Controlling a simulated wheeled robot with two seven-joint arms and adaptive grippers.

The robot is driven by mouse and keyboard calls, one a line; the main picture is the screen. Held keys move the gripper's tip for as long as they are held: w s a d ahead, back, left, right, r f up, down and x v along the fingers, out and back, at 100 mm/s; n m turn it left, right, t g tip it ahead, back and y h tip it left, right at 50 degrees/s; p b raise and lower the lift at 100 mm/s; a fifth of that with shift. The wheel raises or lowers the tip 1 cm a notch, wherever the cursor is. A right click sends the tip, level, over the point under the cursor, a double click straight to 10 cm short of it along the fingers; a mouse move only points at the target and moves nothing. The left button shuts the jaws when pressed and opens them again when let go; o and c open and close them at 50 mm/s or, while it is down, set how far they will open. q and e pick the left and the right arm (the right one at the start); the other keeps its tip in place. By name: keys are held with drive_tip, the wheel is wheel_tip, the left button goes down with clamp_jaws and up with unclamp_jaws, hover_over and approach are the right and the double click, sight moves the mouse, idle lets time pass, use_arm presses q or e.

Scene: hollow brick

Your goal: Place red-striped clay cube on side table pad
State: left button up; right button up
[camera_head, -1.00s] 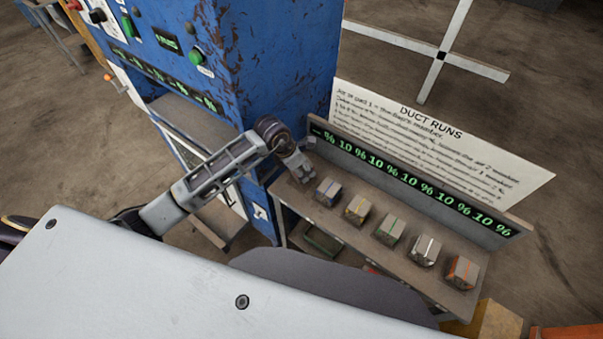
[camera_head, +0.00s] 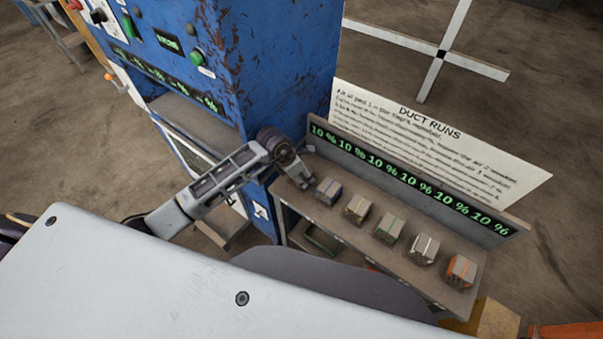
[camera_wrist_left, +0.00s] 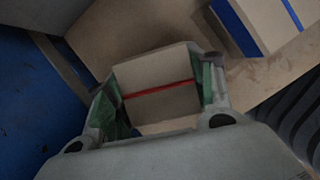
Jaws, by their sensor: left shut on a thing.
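The red-striped clay cube (camera_wrist_left: 160,78) is between the fingers of my left gripper (camera_wrist_left: 160,105) in the left wrist view, its red stripe running across the face. The fingers are shut on it. In the head view my left gripper (camera_head: 299,180) is at the left end of the shelf (camera_head: 345,228), and it hides the cube there. Whether the cube touches the shelf I cannot tell. My right gripper is not in view. I cannot make out a side table pad.
A row of striped cubes stands on the shelf: a blue-striped one (camera_head: 328,191) closest to my gripper, then yellow (camera_head: 357,208), green (camera_head: 389,228), white (camera_head: 424,249) and orange (camera_head: 461,271). A blue machine (camera_head: 270,60) rises beside the gripper. A percent display (camera_head: 410,180) backs the shelf.

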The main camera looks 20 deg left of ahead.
use_arm(q)
drive_tip(key=shift+f, duration=0.1)
drive_tip(key=o, duration=1)
drive_tip(key=shift+o, duration=0.2)
drive_tip(key=b+v, duration=0.3)
drive_tip(key=v, duration=0.9)
